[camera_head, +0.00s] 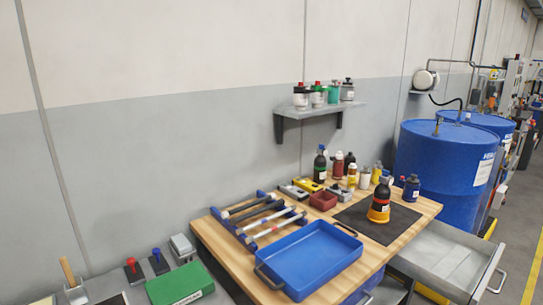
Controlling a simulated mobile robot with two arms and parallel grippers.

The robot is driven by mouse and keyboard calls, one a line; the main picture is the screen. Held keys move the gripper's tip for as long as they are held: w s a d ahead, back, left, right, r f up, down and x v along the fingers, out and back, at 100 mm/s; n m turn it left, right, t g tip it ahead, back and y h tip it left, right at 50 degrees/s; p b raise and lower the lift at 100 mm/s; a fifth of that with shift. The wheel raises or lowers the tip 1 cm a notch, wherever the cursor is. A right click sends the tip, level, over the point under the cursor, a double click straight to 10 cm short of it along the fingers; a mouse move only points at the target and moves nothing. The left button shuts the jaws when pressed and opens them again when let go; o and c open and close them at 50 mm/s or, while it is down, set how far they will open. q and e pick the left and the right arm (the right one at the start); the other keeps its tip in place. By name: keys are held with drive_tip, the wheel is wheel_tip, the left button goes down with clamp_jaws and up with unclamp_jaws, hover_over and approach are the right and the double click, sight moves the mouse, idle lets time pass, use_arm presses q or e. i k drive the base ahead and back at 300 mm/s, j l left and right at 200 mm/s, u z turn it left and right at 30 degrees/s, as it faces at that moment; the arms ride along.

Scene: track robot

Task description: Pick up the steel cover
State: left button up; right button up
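I cannot tell for sure which thing is the steel cover. Small grey metal-looking pieces lie near the back of the wooden workbench (405,233), one beside the dark red bin (322,201) and one (308,185) left of it. Another grey piece (181,246) stands at the back of the lower left bench. Neither of my grippers is in view.
A blue tray (312,262) sits at the workbench front, beside a rack of tools (262,219). Several bottles stand at the back and right, by a dark mat (352,217). An open grey drawer (440,257) juts out at right. Blue drums (440,165) stand behind.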

sight(443, 269)
drive_tip(key=l+z, duration=0.2)
drive_tip(key=z, duration=0.2)
drive_tip(key=l+z, duration=0.25)
drive_tip(key=z, duration=0.15)
drive_tip(key=l+z, duration=0.4)
drive_tip(key=i+l+u, duration=0.15)
drive_tip(key=i, duration=0.2)
drive_tip(key=i+l+u, duration=0.15)
drive_tip(key=i+l, duration=0.1)
drive_tip(key=i, duration=0.05)
